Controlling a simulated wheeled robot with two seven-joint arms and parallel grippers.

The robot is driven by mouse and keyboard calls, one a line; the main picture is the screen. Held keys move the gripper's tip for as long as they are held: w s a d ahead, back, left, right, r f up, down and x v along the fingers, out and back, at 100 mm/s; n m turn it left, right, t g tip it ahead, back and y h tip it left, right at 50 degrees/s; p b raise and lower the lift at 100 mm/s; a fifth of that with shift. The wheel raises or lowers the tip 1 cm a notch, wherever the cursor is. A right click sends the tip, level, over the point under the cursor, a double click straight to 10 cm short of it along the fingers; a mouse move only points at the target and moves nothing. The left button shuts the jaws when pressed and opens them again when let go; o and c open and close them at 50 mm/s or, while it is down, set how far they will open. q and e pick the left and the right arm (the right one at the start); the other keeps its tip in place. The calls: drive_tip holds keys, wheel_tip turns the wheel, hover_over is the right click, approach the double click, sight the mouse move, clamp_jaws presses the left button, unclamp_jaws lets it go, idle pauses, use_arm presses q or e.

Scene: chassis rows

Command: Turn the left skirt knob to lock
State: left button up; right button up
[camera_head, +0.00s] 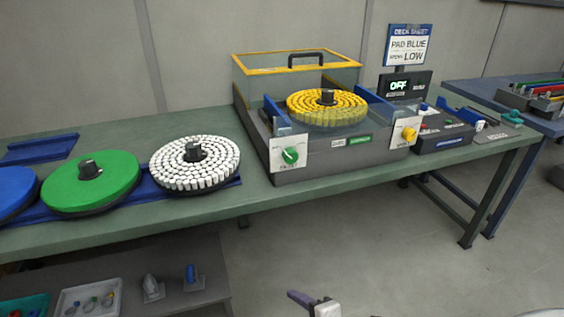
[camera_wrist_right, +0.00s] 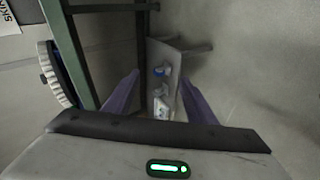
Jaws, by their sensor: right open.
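The left skirt knob (camera_head: 290,155) is green and sits on a white plate at the left front corner of the grey machine (camera_head: 335,155). The yellow right skirt knob (camera_head: 408,134) is on a similar plate at the right front corner. My right gripper (camera_head: 300,297) shows partly at the bottom of the head view, in front of the table and well away from the green knob. In the right wrist view my right gripper (camera_wrist_right: 159,78) is open, with nothing between its purple fingers. My left gripper is not in view.
White (camera_head: 195,165) and green (camera_head: 90,184) pads stand left on the table (camera_head: 150,224). The display (camera_head: 405,85) reads OFF. A low shelf (camera_head: 175,290) holds small parts.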

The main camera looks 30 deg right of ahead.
drive_tip(key=w+d+r+n+t+h, duration=0.2)
drive_tip(key=w+d+r+n+t, duration=0.1)
drive_tip(key=w+d+r+n, duration=0.55)
drive_tip(key=n+t+h, duration=0.2)
drive_tip(key=n+t, duration=0.2)
drive_tip(key=n, duration=0.8)
approach(292, 158)
drive_tip(key=x, duration=0.8)
drive_tip(key=shift+w, duration=0.25)
drive_tip(key=c, duration=1)
drive_tip(key=shift+c, duration=0.2)
